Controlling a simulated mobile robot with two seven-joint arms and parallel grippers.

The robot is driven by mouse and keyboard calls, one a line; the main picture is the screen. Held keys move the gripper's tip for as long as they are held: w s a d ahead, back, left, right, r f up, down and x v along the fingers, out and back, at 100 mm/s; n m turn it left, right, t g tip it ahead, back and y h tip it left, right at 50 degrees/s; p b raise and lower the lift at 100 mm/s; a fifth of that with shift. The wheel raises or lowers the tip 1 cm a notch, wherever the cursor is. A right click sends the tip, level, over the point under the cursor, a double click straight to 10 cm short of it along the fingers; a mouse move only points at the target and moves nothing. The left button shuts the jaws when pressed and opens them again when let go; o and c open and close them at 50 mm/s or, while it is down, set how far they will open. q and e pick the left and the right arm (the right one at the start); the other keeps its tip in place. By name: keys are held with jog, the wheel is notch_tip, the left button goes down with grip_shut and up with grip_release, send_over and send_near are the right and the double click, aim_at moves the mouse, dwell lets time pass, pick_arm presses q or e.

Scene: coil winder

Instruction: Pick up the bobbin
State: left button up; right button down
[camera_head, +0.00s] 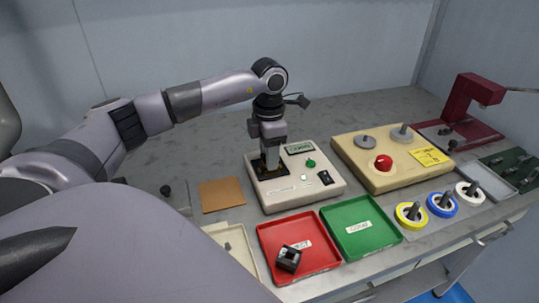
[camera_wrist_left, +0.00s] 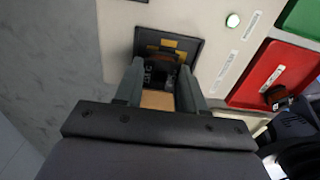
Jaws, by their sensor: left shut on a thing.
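My left gripper (camera_head: 270,158) reaches down onto the black recessed pad on the left part of the cream tester (camera_head: 297,195). In the left wrist view its fingers (camera_wrist_left: 160,85) are shut on a small dark bobbin (camera_wrist_left: 158,74), mostly hidden between the fingertips. It is at the black pad (camera_wrist_left: 187,46); I cannot tell whether it touches it. Another black, square-flanged bobbin (camera_head: 289,259) lies in the red tray (camera_head: 268,240). My right gripper is not in view.
A green tray (camera_head: 358,226) adjoins the red one. A tan cork mat (camera_head: 221,194) lies left of the tester. A beige winder box with a red button (camera_head: 383,162) stands to the right, with yellow (camera_head: 403,216), blue and white spools in front. A dark red press (camera_head: 470,100) stands far right.

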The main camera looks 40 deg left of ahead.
pick_arm(q)
jog(key=shift+r, duration=0.15)
notch_tip(320, 180, up, 20)
jog(key=p, duration=0.3)
dwell(0.7)
